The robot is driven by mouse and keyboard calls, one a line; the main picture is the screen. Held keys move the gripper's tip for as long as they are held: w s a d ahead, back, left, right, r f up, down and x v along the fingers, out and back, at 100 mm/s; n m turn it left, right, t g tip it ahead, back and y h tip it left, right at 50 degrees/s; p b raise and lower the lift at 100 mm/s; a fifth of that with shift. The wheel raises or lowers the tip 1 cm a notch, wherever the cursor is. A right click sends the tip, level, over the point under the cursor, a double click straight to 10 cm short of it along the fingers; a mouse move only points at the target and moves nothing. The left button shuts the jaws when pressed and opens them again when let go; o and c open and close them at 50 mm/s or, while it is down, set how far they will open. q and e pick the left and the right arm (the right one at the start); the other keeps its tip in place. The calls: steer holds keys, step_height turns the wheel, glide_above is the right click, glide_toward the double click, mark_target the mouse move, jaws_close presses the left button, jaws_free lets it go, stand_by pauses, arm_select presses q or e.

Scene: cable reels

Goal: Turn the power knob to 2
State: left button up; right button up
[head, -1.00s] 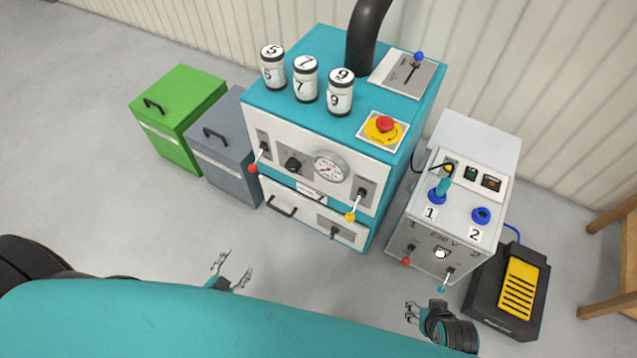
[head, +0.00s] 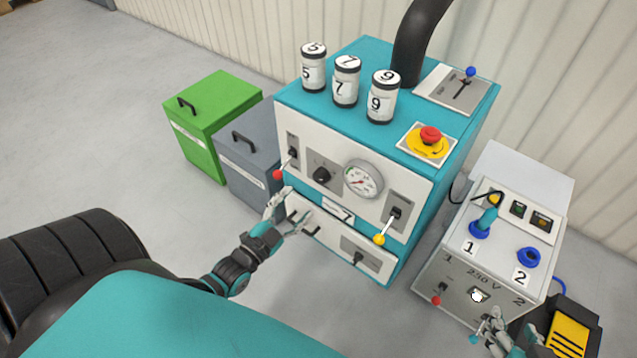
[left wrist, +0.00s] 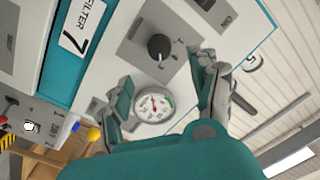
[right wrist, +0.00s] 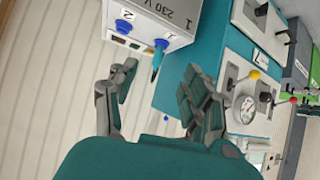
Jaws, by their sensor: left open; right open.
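A black rotary knob (head: 321,175) sits on a grey plate on the white front panel of the teal machine, left of the round gauge (head: 363,180). Its marks are too small to read surely in the head view. In the left wrist view the knob (left wrist: 158,47) shows ahead of my fingers, with the gauge below it. My left gripper (head: 290,208) is open and empty, in front of the panel, below and left of the knob, apart from it. My right gripper (head: 493,328) is open and empty, low in front of the 230 V box (head: 440,285).
A red-tipped lever (head: 278,174) and a yellow-tipped lever (head: 379,239) stick out from the panel. Green (head: 215,115) and grey (head: 245,165) bins stand left. A black and yellow pedal (head: 570,335) stands right.

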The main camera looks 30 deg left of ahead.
mark_target(318, 179)
arm_select(q)
steer(key=w+b, duration=0.2)
steer(key=w, duration=0.7)
steer(key=shift+d+f, duration=0.1)
steer(key=shift+w, duration=0.45)
arm_select(e)
steer(key=w+a+r+t+y, duration=0.2)
steer(key=w+r+t, duration=0.2)
steer(key=r, duration=0.5)
steer(key=shift+w+a+t, duration=0.3)
steer(key=shift+w+t, duration=0.05)
steer(key=shift+t, duration=0.85)
